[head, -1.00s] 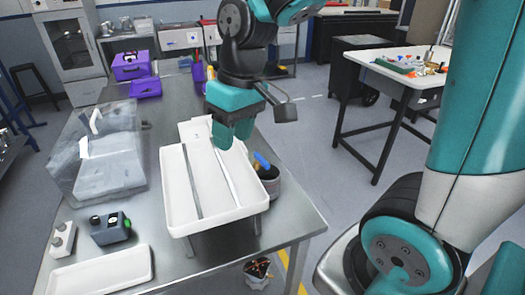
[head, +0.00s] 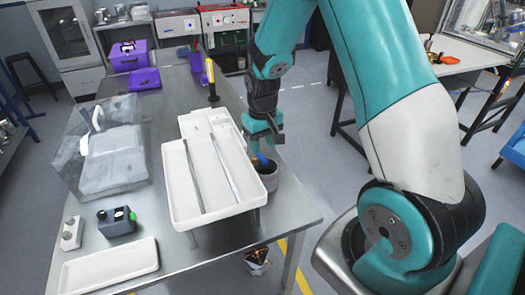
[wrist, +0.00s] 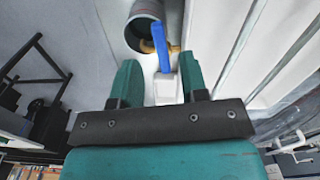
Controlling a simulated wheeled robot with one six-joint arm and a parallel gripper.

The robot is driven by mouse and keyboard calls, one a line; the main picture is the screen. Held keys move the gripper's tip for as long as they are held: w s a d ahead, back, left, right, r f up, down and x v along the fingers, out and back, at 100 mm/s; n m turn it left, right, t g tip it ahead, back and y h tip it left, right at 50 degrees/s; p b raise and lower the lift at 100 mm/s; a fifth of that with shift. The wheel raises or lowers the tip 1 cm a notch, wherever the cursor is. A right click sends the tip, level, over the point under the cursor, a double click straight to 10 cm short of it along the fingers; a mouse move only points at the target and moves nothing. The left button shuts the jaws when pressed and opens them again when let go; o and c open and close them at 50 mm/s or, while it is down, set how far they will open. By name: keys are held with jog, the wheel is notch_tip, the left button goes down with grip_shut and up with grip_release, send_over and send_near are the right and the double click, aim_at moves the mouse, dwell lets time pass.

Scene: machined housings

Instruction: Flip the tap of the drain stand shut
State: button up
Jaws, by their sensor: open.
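The drain stand is a white ribbed tray (head: 215,207) raised above the metal table. Its tap has a blue lever (head: 262,160) at the tray's right side, over a grey pot (head: 270,181). My gripper (head: 263,142) is just above the lever, open and pointing down. In the wrist view the blue lever (wrist: 162,48) lies in line with the gap between my two fingers (wrist: 159,75), just beyond their tips. A brass-coloured part (wrist: 146,46) shows beside the lever, at the mouth of the grey pot. I cannot tell whether a finger touches the lever.
A clear bin (head: 112,150) stands left of the tray. A yellow-handled tool (head: 211,78) stands behind. The table's right edge is close to the pot.

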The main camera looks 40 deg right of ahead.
aim_at(262, 157)
jog(key=shift+f+p, duration=0.35)
jog(key=shift+f, duration=1.95)
jog(key=shift+c, duration=0.2)
grip_shut()
